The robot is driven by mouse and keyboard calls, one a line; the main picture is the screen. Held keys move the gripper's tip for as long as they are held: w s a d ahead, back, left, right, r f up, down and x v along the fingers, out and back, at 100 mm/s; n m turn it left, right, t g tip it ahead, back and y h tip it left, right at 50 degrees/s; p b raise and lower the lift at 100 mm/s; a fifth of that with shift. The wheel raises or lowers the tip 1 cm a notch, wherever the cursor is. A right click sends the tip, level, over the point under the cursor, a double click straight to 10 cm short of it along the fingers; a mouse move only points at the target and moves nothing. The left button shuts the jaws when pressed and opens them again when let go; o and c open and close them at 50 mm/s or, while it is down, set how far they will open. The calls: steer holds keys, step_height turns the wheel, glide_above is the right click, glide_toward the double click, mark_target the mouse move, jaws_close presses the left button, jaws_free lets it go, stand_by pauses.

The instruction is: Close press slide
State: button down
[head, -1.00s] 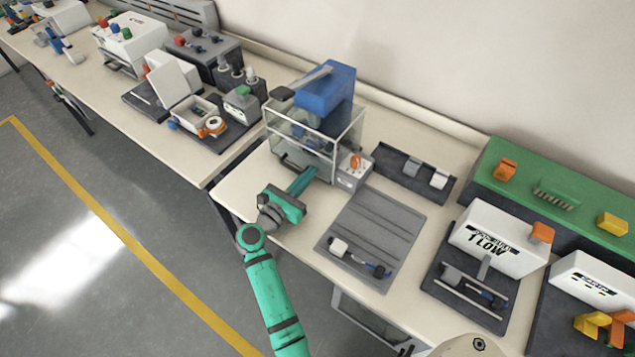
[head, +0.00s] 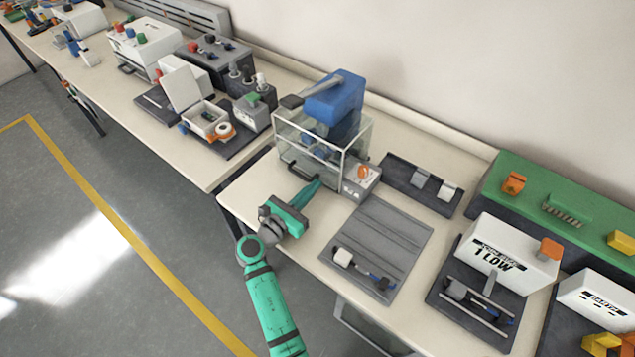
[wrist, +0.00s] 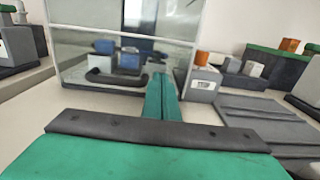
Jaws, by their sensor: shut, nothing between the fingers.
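The press (head: 335,100) is blue and stands inside a clear box-like guard with pale edges, near the middle of the bench. A dark bar handle (head: 300,172) sits low on the guard's front; it also shows in the wrist view (wrist: 115,79). My green gripper (head: 315,185) is shut and empty, low over the bench in front of the press. In the wrist view its fingertips (wrist: 160,78) point at the lower front, just right of the handle. I cannot tell whether they touch the front. The slide inside is hard to make out behind the panel.
A grey box with an orange knob (head: 362,172) stands at the press's right front corner. A grey ribbed mat (head: 385,235) lies to the right, and a dark tray (head: 425,185) behind it. The bench left of my gripper is bare.

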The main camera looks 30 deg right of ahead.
steer(key=v, duration=1)
steer(key=shift+a, duration=0.35)
steer(key=shift+s+a, duration=0.2)
steer(key=shift+a, duration=0.2)
steer(key=shift+w, duration=0.1)
